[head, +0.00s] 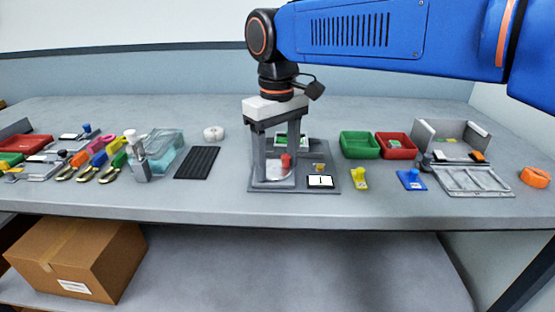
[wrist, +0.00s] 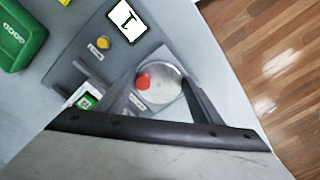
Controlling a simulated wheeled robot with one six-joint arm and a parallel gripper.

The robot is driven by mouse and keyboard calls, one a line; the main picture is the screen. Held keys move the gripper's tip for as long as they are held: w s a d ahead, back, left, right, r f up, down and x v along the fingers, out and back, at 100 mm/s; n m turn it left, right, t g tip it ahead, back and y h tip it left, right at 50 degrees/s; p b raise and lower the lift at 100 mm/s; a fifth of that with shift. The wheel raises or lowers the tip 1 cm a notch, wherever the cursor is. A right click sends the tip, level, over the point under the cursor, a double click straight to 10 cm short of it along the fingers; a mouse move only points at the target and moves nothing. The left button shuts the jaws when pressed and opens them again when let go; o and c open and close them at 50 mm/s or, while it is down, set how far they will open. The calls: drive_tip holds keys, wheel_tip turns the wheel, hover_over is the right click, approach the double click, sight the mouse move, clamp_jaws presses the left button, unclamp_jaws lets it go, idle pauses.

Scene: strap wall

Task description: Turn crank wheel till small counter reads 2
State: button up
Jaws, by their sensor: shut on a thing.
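The crank wheel (wrist: 165,88) is a pale silver disc with a red knob (wrist: 143,82) near its rim. In the head view the red knob (head: 286,161) shows between the grey fingers of my gripper (head: 277,168), which reaches straight down over the wheel. My gripper (wrist: 146,88) is shut on the red knob; the exact contact is partly hidden by the fingers. The small counter (head: 320,181) is a white display in front right of the wheel and reads 1. It also shows in the wrist view (wrist: 127,20), turned, with the same 1.
On the same grey base plate (head: 327,166) are a yellow button (wrist: 103,42) and a green display (wrist: 86,102). Green (head: 359,145) and red (head: 396,146) bins stand to the right. A black ribbed mat (head: 197,162) lies left. Bare table lies in front.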

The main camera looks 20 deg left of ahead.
sight(275, 172)
drive_tip(key=shift+s+a+m, duration=0.15)
drive_tip(key=shift+m, duration=2.35)
drive_tip(key=o, duration=1)
wheel_tip(275, 172, up, 17)
drive_tip(key=shift+r, duration=0.2)
